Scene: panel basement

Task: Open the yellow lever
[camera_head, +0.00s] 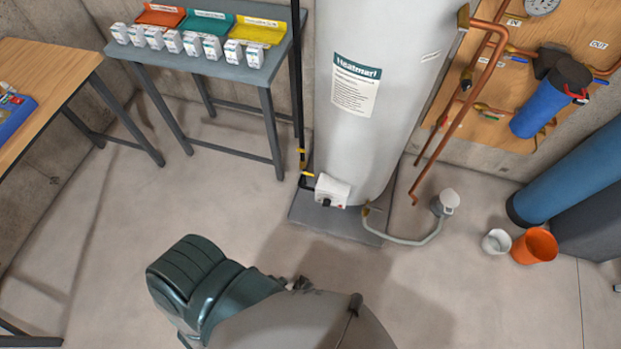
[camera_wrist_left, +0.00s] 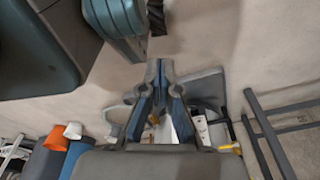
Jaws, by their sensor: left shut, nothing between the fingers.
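A small yellow lever (camera_head: 307,174) sits on the dark pipe just left of the water heater's (camera_head: 350,110) base. A yellow handle also shows in the left wrist view (camera_wrist_left: 230,147), low and right of my gripper. Another small yellow part (camera_head: 365,212) sits where the grey hose meets the heater base. My left gripper (camera_wrist_left: 159,68) is shut and empty, its fingertips together, apart from the levers. In the head view my arm covers the bottom middle and I cannot make out the fingers clearly. My right gripper is in neither view.
A grey table (camera_head: 190,62) with colored bins and several small boxes stands back left. A wooden table (camera_head: 45,75) is at far left. An orange bucket (camera_head: 535,246) and white bucket (camera_head: 496,242) stand right. Floor before the heater's pad (camera_head: 300,210) is clear.

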